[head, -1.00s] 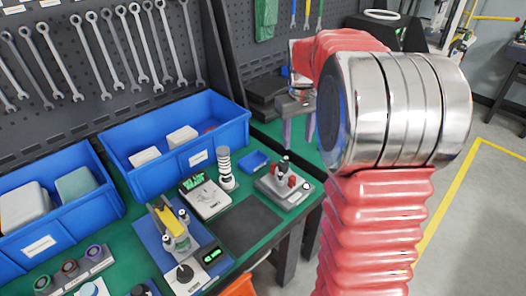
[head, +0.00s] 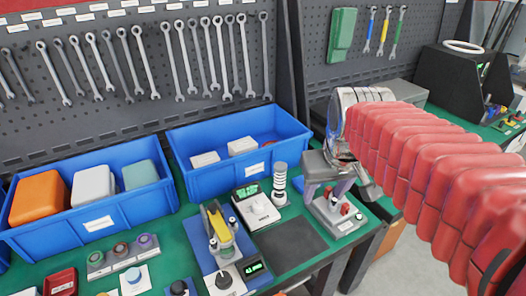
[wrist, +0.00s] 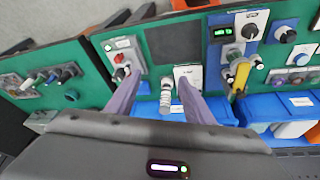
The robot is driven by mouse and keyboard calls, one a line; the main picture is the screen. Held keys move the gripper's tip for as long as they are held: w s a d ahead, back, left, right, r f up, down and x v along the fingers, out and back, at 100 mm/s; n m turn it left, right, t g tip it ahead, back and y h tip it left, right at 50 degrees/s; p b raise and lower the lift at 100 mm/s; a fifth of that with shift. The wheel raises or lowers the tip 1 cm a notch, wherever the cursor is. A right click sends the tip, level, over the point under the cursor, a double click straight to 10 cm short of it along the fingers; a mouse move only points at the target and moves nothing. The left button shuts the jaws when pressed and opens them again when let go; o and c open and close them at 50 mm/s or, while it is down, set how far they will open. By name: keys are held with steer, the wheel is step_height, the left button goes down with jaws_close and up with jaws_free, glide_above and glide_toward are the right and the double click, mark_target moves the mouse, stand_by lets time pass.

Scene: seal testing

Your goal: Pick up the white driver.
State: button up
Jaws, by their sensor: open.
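I cannot make out a white driver for certain in either view.
Blue bins (head: 190,185) line the back of the green bench, under hanging wrenches (head: 246,60). A yellow-topped fixture (head: 217,226) and a white meter (head: 256,208) stand in front. A dark mat (head: 290,247) is bare. A black machine (head: 455,85) stands far right.

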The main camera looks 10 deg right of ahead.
steer(key=s+a+f+t, duration=0.1)
steer(key=s+a+f, duration=0.2)
steer(key=s, duration=0.6)
steer(key=shift+a+t+y, duration=0.3)
steer(key=shift+a, duration=1.05)
steer(key=shift+c, duration=0.3)
